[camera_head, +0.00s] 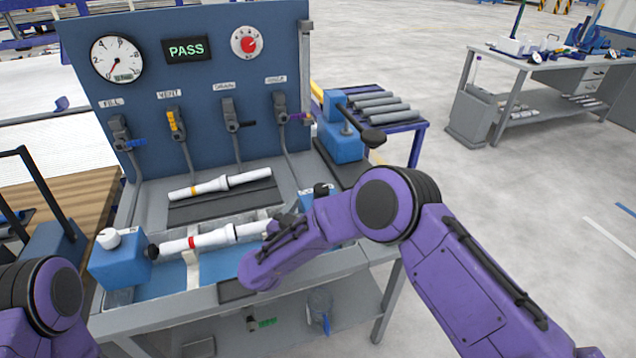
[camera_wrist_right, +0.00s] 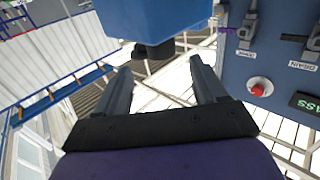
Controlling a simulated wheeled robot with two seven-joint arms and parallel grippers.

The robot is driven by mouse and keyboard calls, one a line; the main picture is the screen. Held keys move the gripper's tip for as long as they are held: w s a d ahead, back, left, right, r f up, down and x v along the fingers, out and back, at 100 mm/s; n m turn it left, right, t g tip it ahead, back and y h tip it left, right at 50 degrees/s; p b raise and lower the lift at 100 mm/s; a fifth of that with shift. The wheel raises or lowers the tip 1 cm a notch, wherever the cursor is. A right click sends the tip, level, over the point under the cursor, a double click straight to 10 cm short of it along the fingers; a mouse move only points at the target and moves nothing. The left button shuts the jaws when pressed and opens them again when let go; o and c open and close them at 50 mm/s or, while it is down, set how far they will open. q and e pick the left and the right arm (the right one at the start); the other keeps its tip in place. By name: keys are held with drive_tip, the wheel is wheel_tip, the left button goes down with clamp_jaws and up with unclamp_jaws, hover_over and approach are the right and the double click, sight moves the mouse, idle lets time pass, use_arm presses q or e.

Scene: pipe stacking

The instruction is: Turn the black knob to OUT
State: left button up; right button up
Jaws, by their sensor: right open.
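The black knob (camera_head: 323,189) stands on top of a small blue box (camera_head: 307,199) at the right end of the trough in the head view. In the right wrist view, which is upside down, the knob (camera_wrist_right: 153,50) projects from the blue box (camera_wrist_right: 160,18). My right gripper (camera_wrist_right: 160,64) is open, its two grey fingers pointing at the knob, which appears between the fingertip lines. Contact cannot be told. The knob's pointer and OUT mark are unreadable. My left gripper is out of view.
A pipe with a red band (camera_head: 210,240) lies in the trough (camera_head: 215,275), left of my forearm. A white knob (camera_head: 109,238) tops the left blue box. A panel (camera_head: 200,75) with gauge, PASS display (camera_head: 187,49) and valves rises behind. Another pipe (camera_head: 220,184) lies on the ledge.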

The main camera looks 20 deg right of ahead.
sight(318, 194)
drive_tip(key=p+x, duration=0.2)
drive_tip(key=x, duration=0.6)
drive_tip(key=shift+a+r, duration=0.1)
drive_tip(key=shift+w+d, duration=0.3)
drive_tip(key=shift+s, duration=0.1)
drive_tip(key=c, duration=1)
